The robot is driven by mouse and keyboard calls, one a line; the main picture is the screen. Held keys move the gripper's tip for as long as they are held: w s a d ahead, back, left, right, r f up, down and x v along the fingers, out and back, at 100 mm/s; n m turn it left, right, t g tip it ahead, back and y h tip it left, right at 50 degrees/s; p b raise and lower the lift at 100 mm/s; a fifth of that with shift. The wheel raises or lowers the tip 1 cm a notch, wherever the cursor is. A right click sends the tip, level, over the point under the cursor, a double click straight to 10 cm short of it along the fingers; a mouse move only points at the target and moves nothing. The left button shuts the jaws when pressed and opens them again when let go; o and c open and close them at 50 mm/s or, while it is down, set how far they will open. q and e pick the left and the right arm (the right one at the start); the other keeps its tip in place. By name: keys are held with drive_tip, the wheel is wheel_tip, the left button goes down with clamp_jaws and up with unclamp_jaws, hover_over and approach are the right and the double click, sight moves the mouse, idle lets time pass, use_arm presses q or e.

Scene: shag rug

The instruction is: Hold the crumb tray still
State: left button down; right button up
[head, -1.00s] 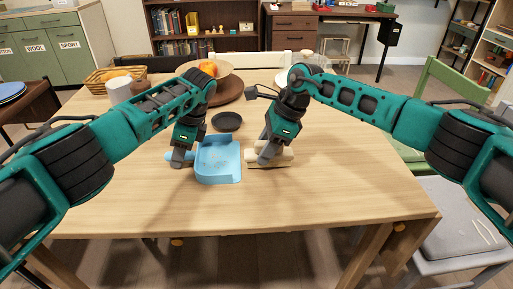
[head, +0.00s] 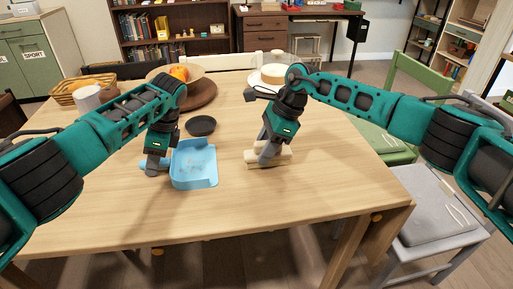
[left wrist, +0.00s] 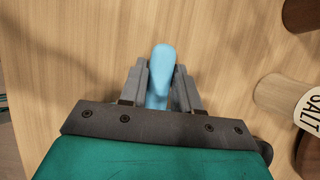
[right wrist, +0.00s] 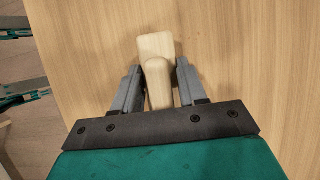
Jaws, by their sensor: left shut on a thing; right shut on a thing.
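The light-blue crumb tray (head: 208,182) lies on the table with specks of crumbs on its floor. Its handle points left. My left gripper (head: 154,168) is shut on that handle; the handle's rounded blue end (left wrist: 162,60) sticks out between the fingers in the left wrist view. My right gripper (head: 264,158) is shut on a pale wooden brush (head: 282,156) at table level, to the right of the tray with a gap between them. The right wrist view shows the brush's pale wood (right wrist: 156,46) between the fingers (right wrist: 158,85). Its underside is hidden.
A dark shallow bowl (head: 201,126) stands just behind the tray. The table front and right are clear.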

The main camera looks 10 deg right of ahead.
drive_tip(key=shift+d+f, duration=0.1)
drive_tip(key=shift+d, duration=0.7)
drive_tip(key=shift+w, duration=0.6)
drive_tip(key=shift+a, duration=5.1)
drive_tip(key=shift+w+a, duration=0.2)
drive_tip(key=shift+w, duration=0.4)
drive_tip(key=shift+w+d+r, duration=0.1)
drive_tip(key=shift+d+r, duration=0.05)
drive_tip(key=shift+d, duration=0.75)
drive_tip(key=shift+d+r, duration=0.1)
drive_tip(key=shift+d, duration=0.8)
drive_tip(key=shift+d+f, duration=0.2)
drive_tip(key=shift+d, duration=1.55)
drive_tip(key=shift+d+f, duration=0.15)
drive_tip(key=shift+d, duration=1.55)
drive_tip(key=shift+w, duration=0.6)
